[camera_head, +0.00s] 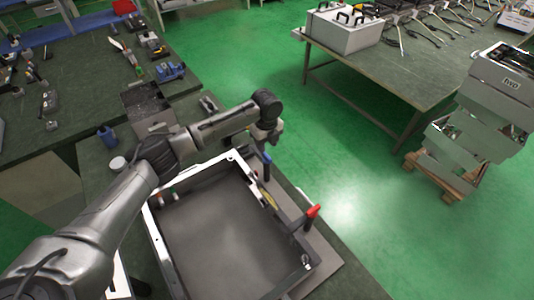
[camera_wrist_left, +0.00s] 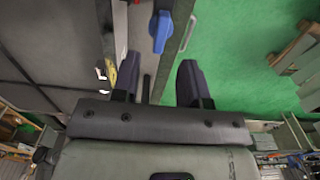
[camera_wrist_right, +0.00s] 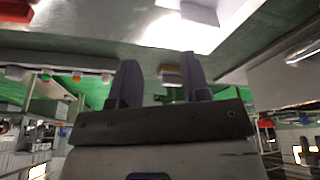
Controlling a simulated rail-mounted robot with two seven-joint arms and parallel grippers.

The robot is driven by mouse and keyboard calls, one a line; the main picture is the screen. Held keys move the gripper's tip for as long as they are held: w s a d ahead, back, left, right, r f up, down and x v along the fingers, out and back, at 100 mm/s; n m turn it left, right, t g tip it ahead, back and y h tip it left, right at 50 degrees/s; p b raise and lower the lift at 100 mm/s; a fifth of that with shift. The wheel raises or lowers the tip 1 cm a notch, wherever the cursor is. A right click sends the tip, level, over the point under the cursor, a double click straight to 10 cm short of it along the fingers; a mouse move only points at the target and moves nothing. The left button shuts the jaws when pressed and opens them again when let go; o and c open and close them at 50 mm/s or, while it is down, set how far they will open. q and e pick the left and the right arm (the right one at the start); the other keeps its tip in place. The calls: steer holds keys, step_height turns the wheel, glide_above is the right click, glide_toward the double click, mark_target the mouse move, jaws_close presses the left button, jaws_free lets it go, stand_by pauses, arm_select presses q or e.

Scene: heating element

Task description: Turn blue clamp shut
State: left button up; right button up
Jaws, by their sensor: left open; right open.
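The blue clamp (camera_head: 267,160) stands on the far right edge of the open metal box (camera_head: 165,240). In the left wrist view the blue clamp handle (camera_wrist_left: 160,30) lies ahead of the fingers, apart from them. My left gripper (camera_wrist_left: 158,78) is open and empty, its two dark fingers spread.
A red clamp (camera_head: 312,212) stands on the same box edge, nearer. A blue cup (camera_head: 107,136) and a white round lid (camera_head: 117,163) sit left of my left arm. Another bench (camera_head: 400,80) stands across the green floor, with stacked grey boxes (camera_head: 490,100) at right.

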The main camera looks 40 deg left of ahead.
mark_target(267, 155)
arm_select(q)
steer(key=shift+f, duration=3)
steer(key=shift+c, duration=0.3)
jaws_close()
